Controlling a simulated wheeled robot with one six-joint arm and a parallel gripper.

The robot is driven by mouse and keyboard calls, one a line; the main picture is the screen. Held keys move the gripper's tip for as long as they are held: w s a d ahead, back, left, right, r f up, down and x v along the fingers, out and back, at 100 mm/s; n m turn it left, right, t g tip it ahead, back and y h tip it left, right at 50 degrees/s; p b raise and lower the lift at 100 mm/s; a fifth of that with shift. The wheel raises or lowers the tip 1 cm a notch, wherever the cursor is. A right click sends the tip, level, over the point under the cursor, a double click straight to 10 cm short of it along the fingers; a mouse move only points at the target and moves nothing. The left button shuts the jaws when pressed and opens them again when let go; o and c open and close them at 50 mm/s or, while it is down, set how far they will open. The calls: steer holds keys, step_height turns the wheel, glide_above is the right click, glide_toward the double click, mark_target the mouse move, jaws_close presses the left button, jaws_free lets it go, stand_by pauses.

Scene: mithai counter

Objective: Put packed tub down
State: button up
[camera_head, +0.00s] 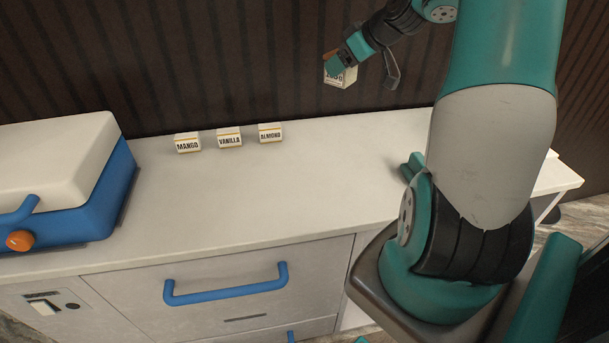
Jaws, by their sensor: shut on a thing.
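My gripper (349,59) is at the top of the head view, right of centre. It is shut on a small white tub (341,77) with an orange-brown band and dark lettering that I cannot read surely. The tub is held up, apart from the counter (300,185), against the dark wall behind. The gripper's fingers cover part of the tub's upper left side. Three similar white tubs stand in a row at the counter's back edge: mango (187,143), vanilla (229,138) and almond (270,133).
A blue box with a cream lid (55,160) and an orange knob stands at the counter's left. Below is a drawer with a blue handle (225,290). The counter's middle is clear. A dark ribbed wall (220,60) rises behind it.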

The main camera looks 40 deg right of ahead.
steer(key=shift+s+d+r, duration=0.35)
steer(key=shift+s+d, duration=0.1)
steer(key=shift+s, duration=0.2)
steer(key=shift+s+f, duration=0.15)
steer(key=shift+s, duration=0.05)
step_height(320, 180, down, 19)
steer(key=shift+f+p, duration=0.1)
steer(key=shift+p, duration=0.75)
steer(key=shift+f, duration=0.1)
steer(key=o, duration=0.9)
steer(key=shift+o, duration=0.2)
